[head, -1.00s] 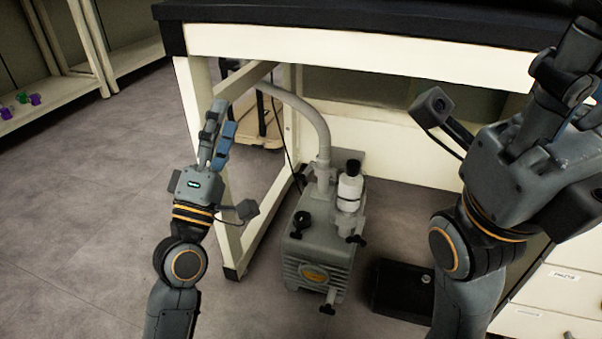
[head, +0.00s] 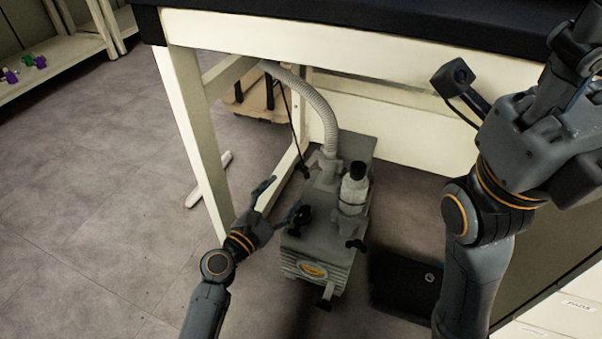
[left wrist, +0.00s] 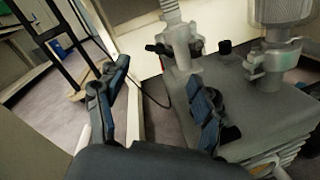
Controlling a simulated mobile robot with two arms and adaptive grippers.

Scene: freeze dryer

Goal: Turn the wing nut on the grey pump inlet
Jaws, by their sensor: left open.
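The grey pump (head: 318,240) stands on the floor under the bench. Its grey inlet (head: 328,167) rises at the back and joins a ribbed hose. In the left wrist view, the inlet (left wrist: 180,45) has a dark wing nut (left wrist: 158,48) at its left side. In the head view, the wing nut (head: 306,172) is a small dark shape left of the inlet. My left gripper (head: 285,197) is open and empty beside the pump's left side. Its spread fingers (left wrist: 163,83) are in front of the inlet, apart from the wing nut. My right gripper (head: 580,45) is at the upper right, partly cut off.
The bench leg (head: 190,140) stands left of the pump, with the bench top above. A white-bodied filter (head: 353,190) stands on the pump right of the inlet. A dark knob (head: 299,220) is near my left fingers. A black tray (head: 405,285) lies to the right. Floor at left is clear.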

